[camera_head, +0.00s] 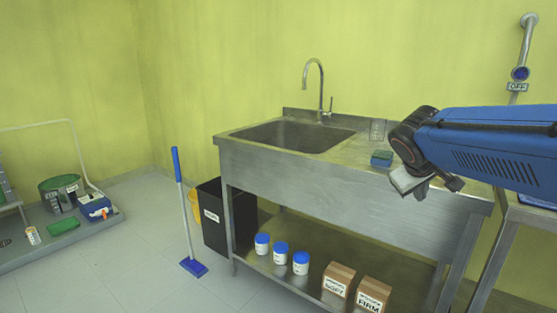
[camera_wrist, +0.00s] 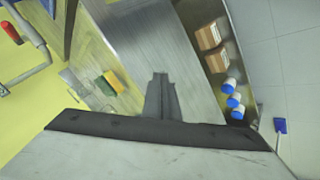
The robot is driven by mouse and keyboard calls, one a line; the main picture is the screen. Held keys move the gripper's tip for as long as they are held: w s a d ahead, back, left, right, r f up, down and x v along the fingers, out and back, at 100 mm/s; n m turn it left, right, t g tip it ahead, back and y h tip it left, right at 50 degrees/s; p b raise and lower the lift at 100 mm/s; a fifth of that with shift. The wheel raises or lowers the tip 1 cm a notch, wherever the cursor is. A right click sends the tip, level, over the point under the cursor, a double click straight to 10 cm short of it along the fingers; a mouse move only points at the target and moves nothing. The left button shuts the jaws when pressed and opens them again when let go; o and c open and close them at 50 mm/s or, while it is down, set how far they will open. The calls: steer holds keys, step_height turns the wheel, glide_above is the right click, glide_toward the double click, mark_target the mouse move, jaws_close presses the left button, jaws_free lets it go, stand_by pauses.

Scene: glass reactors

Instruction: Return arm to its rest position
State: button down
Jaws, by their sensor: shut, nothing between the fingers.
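My gripper (camera_wrist: 160,80) shows in the wrist view as a dark pair of fingers closed together, with nothing between them. Behind the fingers, the wide dark and grey body of the hand fills the lower part of that view. In the head view my blue arm reaches in from the right edge, and my gripper (camera_head: 424,188) hangs at its end in front of the right part of the steel sink bench (camera_head: 330,180). Its fingertips are hard to make out there. The gripper appears apart from the bench and holds nothing.
A green sponge (camera_head: 381,158) and a clear glass (camera_head: 377,130) stand on the bench right of the sink basin (camera_head: 290,137). Several blue-lidded jars (camera_head: 281,254) and two cardboard boxes (camera_head: 338,281) occupy the lower shelf. A black bin (camera_head: 215,225) and blue-handled tool (camera_head: 182,205) stand left.

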steer(key=s+a+f+m+y, duration=0.1)
steer(key=s+a+f, duration=0.1)
steer(key=s+f, duration=0.3)
steer(key=s+a+f+m+g+y, duration=0.1)
steer(key=s+f, duration=0.4)
steer(key=s, duration=0.6)
steer(key=s+a+f+y, duration=0.3)
steer(key=s+a+f, duration=0.1)
steer(key=s, duration=0.4)
steer(key=shift+s+a+f+m+g, duration=0.3)
steer(key=shift+s+f+m, duration=0.1)
steer(key=shift+f, duration=0.4)
